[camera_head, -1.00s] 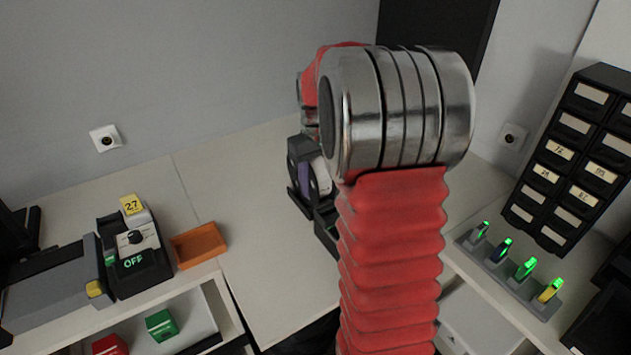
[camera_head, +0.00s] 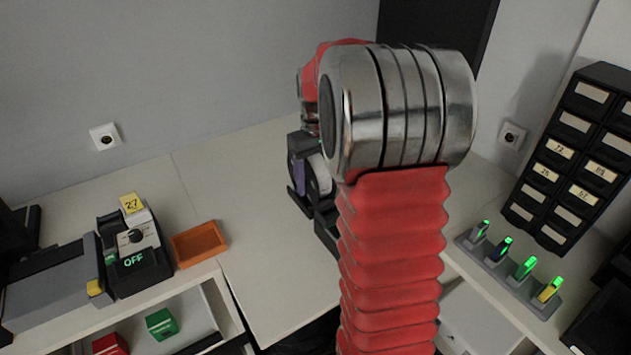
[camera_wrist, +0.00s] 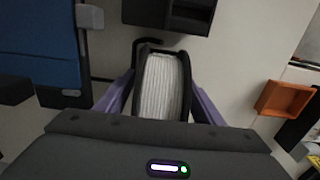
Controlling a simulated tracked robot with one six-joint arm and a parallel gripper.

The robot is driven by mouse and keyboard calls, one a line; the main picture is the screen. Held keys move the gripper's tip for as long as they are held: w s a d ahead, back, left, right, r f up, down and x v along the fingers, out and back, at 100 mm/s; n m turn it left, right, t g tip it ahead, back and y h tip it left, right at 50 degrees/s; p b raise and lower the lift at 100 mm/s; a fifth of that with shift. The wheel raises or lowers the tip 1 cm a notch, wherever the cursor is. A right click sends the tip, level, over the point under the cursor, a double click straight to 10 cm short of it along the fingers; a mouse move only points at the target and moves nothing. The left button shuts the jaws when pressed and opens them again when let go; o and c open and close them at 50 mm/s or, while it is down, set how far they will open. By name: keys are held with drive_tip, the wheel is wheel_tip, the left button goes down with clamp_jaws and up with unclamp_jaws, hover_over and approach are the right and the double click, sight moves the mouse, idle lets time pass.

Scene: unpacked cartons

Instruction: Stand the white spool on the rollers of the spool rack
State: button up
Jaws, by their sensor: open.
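The white spool, with white winding between black flanges, stands on edge in the wrist view (camera_wrist: 164,86). My gripper (camera_wrist: 162,80) is open, with one purple finger on each side of the spool and a visible gap on the right. In the head view the white spool (camera_head: 321,174) shows partly behind my arm, with a purple finger (camera_head: 298,178) at its left. A black base (camera_head: 326,222), perhaps the spool rack, shows just below it, mostly hidden by my arm. I cannot see the rollers or tell whether the flanges rest on them.
A black block (camera_wrist: 172,14) lies just beyond the spool, and a blue panel (camera_wrist: 38,42) is at left. Black drawers (camera_head: 570,155) stand right. The left-centre tabletop is clear.

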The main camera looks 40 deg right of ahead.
wheel_tip(320, 180, up, 13)
drive_tip(key=shift+f, duration=0.1)
idle(0.4)
idle(0.5)
drive_tip(key=s+a+r+t, duration=0.1)
drive_tip(key=s+a, duration=0.3)
drive_tip(key=a, duration=0.3)
drive_tip(key=s+a+r+t, duration=0.15)
drive_tip(key=s+a, duration=0.25)
drive_tip(key=a, duration=0.4)
drive_tip(key=s+a+f+t, duration=0.3)
drive_tip(key=s+a+f, duration=0.3)
drive_tip(key=s+a, duration=0.3)
drive_tip(key=shift+s+f+n, duration=0.15)
drive_tip(key=shift+s+n, duration=0.15)
drive_tip(key=shift+s, duration=0.85)
drive_tip(key=shift+o, duration=0.4)
drive_tip(key=shift+w, duration=0.1)
